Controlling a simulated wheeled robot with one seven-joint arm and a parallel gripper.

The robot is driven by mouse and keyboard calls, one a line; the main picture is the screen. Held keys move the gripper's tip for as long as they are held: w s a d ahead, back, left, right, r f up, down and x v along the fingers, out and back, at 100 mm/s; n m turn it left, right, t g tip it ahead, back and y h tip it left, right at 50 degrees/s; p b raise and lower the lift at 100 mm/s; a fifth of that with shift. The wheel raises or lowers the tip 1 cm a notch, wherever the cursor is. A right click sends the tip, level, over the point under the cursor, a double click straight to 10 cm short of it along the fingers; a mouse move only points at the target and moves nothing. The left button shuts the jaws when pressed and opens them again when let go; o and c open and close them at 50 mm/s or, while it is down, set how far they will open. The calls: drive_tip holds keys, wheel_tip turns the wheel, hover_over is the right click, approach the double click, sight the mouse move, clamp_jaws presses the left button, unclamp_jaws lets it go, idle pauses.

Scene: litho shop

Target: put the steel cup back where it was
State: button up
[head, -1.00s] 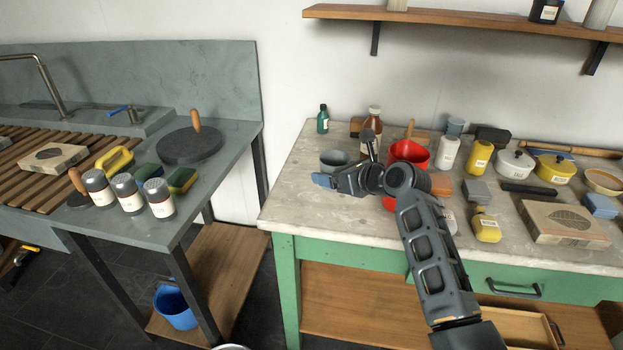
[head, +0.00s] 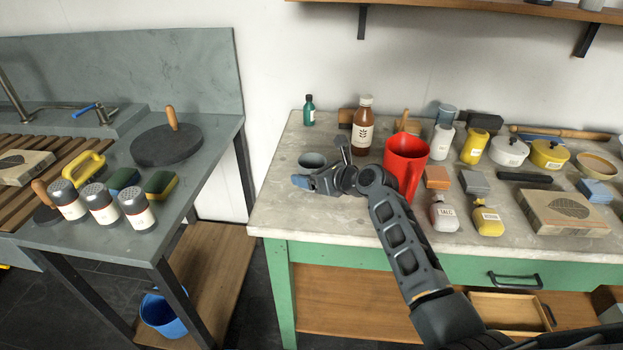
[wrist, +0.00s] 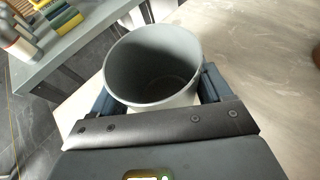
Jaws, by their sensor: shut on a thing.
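The steel cup, a plain grey open-topped cup, shows in the head view (head: 312,159) near the left end of the green-framed table. In the wrist view the cup (wrist: 150,62) fills the middle, upright, and I look down into its empty inside. My gripper (head: 303,182) is shut on the cup, with one finger on each side of it in the wrist view (wrist: 158,92). The gripper hides the cup's lower part in the head view. I cannot tell whether its base touches the tabletop.
A green bottle (head: 309,110) and a brown bottle (head: 362,135) stand behind the cup. A red pitcher (head: 405,160) stands to the right, close to my arm. Several bottles, pots and blocks fill the table's right side. Bare tabletop (head: 272,205) lies at the left front.

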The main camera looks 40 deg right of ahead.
drive_tip(key=shift+f, duration=0.7)
drive_tip(key=shift+f, duration=0.1)
drive_tip(key=o, duration=1.1)
